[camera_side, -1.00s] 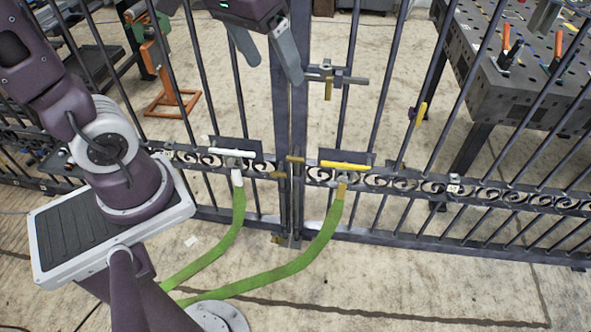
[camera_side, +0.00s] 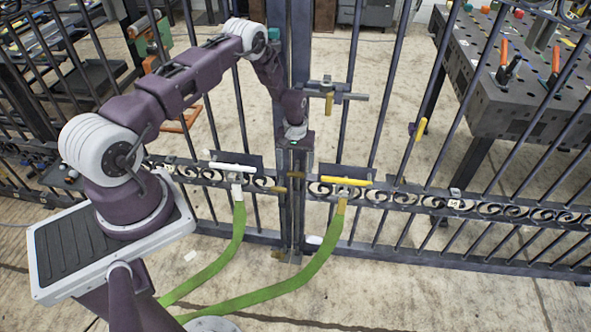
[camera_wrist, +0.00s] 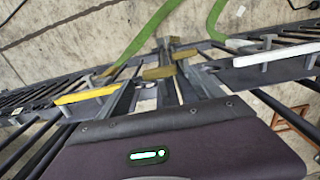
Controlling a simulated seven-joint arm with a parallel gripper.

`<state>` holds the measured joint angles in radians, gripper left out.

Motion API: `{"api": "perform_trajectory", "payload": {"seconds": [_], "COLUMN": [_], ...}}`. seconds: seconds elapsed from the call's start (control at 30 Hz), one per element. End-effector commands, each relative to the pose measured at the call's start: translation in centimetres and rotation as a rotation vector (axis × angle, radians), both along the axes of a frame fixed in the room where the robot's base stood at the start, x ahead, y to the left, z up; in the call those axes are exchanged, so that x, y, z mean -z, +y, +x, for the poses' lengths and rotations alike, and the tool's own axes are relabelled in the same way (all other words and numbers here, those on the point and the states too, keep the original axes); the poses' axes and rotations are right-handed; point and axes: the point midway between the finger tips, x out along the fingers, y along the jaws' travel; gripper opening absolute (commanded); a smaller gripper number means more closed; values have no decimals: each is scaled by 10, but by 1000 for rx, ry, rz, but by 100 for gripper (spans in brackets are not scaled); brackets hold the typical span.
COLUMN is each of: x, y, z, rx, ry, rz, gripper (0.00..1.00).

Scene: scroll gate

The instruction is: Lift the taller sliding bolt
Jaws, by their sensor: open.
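The metal gate's centre posts carry upright sliding bolts with brass handles. An upper brass handle (camera_side: 295,174) and a lower brass handle (camera_side: 278,189) sit close together at the scrollwork height. The wrist view shows the nearest brass handle (camera_wrist: 158,73) and two more beyond it. I cannot tell for sure which belongs to the taller bolt. My gripper (camera_side: 294,168) points down along the centre posts, just above or beside the upper handle. It is open and holds nothing that I can see. Its fingertips blend into the dark bars, so contact is unclear.
A yellow pull handle (camera_side: 345,180) and a white pull handle (camera_side: 233,167) flank the centre, with green straps below. A cross latch (camera_side: 329,97) sticks out at upper right of the posts. A perforated worktable (camera_side: 500,100) stands behind the gate.

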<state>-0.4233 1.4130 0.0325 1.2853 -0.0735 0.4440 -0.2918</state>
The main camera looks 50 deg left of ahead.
Motion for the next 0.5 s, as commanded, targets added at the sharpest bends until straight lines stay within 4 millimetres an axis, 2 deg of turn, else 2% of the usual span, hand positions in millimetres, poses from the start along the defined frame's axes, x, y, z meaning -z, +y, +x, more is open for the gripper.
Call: {"api": "perform_trajectory", "payload": {"seconds": [0.03, 0.17, 0.43, 0.5], "x": [9, 24, 27, 27], "y": [0, 0, -1, -1], "z": [-1, 0, 0, 0], "rx": [0, 1, 1, 1], "ry": [1, 0, 0, 0], "rz": [-1, 0, 0, 0], "gripper": [76, 76, 76, 65]}}
